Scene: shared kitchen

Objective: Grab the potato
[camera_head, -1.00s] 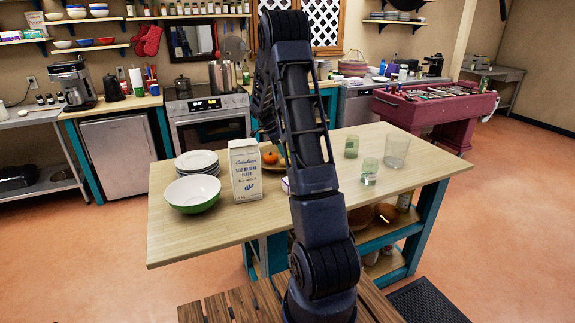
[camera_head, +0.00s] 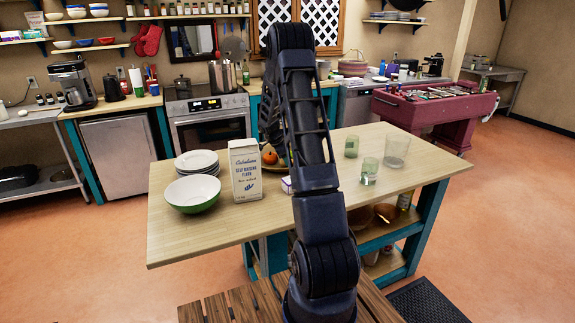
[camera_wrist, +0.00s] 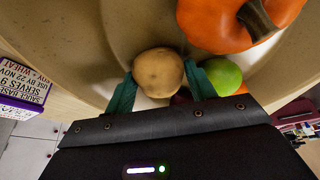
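The potato (camera_wrist: 158,72) is a tan, rounded lump in a wide shallow bowl (camera_wrist: 105,40) in the wrist view. My gripper (camera_wrist: 160,72) is over the bowl, with one teal finger at each side of the potato. The fingers are apart, with their tips close to its sides; I cannot tell whether they touch it. In the head view my arm hides the gripper and the potato, and only part of the bowl (camera_head: 276,168) shows.
An orange pumpkin (camera_wrist: 235,22) and a green lime (camera_wrist: 222,76) lie close to the potato in the bowl. A printed box (camera_wrist: 22,88) stands left of it. The table also holds a flour carton (camera_head: 245,172), a green bowl (camera_head: 193,194), plates (camera_head: 197,160) and glasses (camera_head: 369,170).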

